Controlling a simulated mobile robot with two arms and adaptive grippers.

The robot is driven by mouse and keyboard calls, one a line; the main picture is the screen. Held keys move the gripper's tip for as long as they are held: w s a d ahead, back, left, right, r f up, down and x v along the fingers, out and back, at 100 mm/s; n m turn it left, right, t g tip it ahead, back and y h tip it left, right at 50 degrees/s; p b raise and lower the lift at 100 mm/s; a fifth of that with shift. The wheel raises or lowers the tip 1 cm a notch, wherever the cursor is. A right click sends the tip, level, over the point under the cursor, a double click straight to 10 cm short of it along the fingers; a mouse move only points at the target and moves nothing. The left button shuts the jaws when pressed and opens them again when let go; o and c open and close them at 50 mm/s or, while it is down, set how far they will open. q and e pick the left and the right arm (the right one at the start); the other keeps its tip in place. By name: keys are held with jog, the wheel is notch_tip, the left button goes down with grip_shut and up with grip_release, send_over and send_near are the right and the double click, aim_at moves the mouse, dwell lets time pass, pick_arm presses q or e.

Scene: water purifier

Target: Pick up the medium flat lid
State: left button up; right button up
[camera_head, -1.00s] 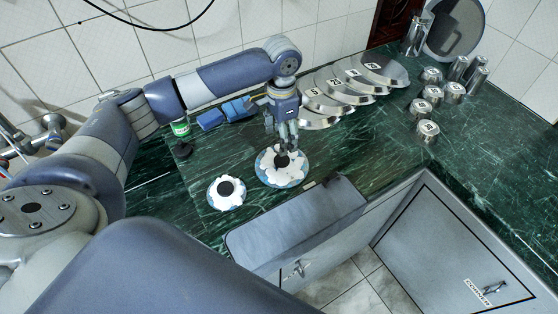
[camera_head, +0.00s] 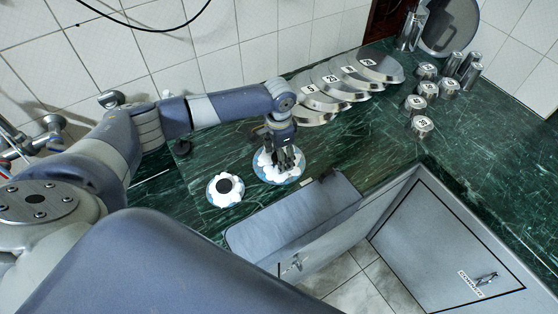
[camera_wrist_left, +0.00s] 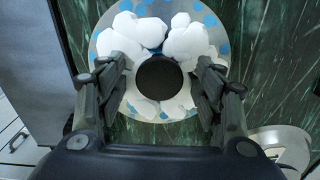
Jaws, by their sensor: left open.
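Two flat lids with white-and-blue patterns and dark round knobs lie on the green counter. The larger lid (camera_head: 285,178) is under my left gripper (camera_head: 284,166); the smaller lid (camera_head: 225,199) lies apart to its left. Which one is the medium lid cannot be read from any label. In the left wrist view, the larger lid (camera_wrist_left: 152,30) fills the upper middle. My left gripper (camera_wrist_left: 160,80) is open there, with one finger on each side of the black knob (camera_wrist_left: 160,78) and gaps between. My right gripper is not seen.
Several silver labelled lids (camera_head: 338,86) overlap near the wall. Small metal cylinders (camera_head: 423,125) stand at right. The counter's middle right is clear.

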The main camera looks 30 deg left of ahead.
pick_arm(q)
jog(key=c, duration=1.2)
jog(key=shift+r, duration=0.1)
